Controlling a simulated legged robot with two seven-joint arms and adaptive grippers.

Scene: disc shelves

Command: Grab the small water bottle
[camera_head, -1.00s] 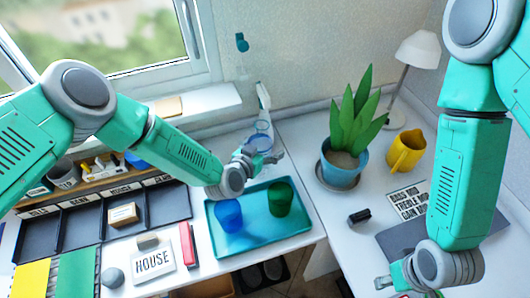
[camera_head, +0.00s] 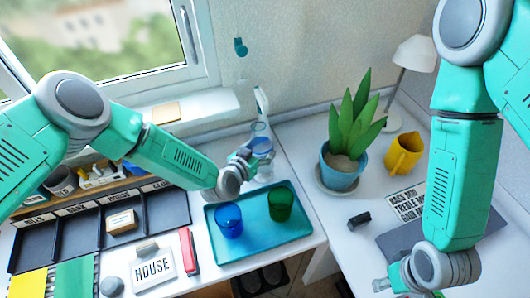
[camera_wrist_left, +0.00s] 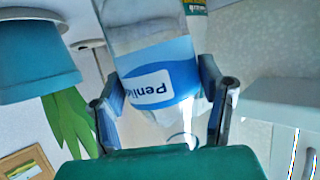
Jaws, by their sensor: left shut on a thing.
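The small water bottle (camera_head: 262,147) is clear with a blue label and stands upright just behind the teal tray. In the left wrist view the bottle (camera_wrist_left: 158,75) fills the middle, its label partly readable. My left gripper (camera_head: 254,153) is shut on the bottle, with one finger on each side of it in the left wrist view (camera_wrist_left: 165,105). Whether the bottle's base touches the table is hard to tell. My right gripper (camera_head: 385,284) is low at the right by the desk edge, small and partly cut off, and its opening is unclear.
The teal tray (camera_head: 245,252) holds a blue cup (camera_head: 229,220) and a green cup (camera_head: 280,203) in front of the bottle. A potted plant (camera_head: 342,165), yellow mug (camera_head: 404,153) and white lamp (camera_head: 412,60) stand to the right. Dark bins (camera_head: 85,225) lie left.

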